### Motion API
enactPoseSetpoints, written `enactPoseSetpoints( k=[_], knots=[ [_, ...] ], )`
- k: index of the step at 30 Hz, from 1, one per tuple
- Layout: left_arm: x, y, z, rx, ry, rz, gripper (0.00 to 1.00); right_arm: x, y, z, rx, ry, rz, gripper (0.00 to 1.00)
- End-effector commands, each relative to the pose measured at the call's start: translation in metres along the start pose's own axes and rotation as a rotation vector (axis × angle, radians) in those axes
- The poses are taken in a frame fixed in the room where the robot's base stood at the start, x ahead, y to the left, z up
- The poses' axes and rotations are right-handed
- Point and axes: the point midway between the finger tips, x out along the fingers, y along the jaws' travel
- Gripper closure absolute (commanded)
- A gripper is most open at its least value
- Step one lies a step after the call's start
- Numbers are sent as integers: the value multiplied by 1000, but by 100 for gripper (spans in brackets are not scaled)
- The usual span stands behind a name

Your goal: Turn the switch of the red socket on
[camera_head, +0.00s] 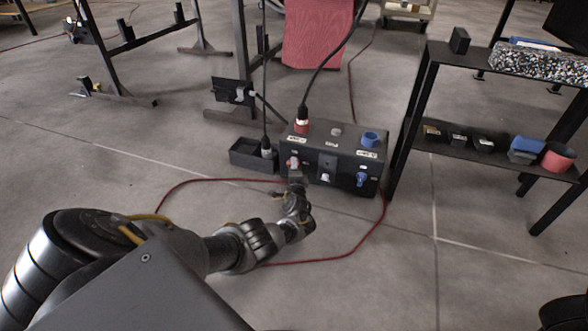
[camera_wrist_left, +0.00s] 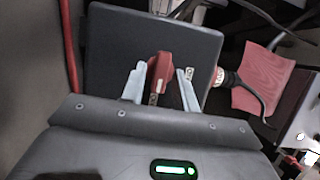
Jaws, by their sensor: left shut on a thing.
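The dark socket box (camera_head: 333,160) stands on the floor in the middle of the head view. Its red socket (camera_head: 302,127), with a black cable plugged in, is on the top at the left. The red switch (camera_head: 293,161) is on the front face below it, partly hidden by my left gripper (camera_head: 295,177). In the left wrist view the red switch (camera_wrist_left: 160,73) stands between the two pale fingers of my left gripper (camera_wrist_left: 160,86), which is shut on it. The red-and-white plug (camera_wrist_left: 217,77) shows beside the box at the right. My right gripper is not in view.
A blue socket (camera_head: 370,139) and blue switch (camera_head: 362,180) are on the box's right side. A small dark tray (camera_head: 251,155) stands to its left. A red cable (camera_head: 345,252) loops over the floor. A black shelf (camera_head: 470,150) with small items stands right.

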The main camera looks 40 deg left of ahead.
Motion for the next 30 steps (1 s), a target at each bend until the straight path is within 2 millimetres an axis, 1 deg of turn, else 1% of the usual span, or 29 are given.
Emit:
enactPoseSetpoints(
  k=[6,7,8,16,19,23,27,30],
  knots=[
    [0,0,-1,0,3,0,93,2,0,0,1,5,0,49],
    [0,0,-1,0,3,0,67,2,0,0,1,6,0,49],
    [0,0,-1,0,3,0,64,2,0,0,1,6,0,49],
    [0,-1,0,-1,1,0,64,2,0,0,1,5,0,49],
    [-6,-2,0,-1,1,2,64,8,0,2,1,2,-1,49],
    [-26,-6,0,-1,2,4,64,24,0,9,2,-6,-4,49],
    [-56,-6,0,-1,3,5,64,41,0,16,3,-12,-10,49],
    [-74,-5,-1,-1,3,4,64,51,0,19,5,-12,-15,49]
  ],
)
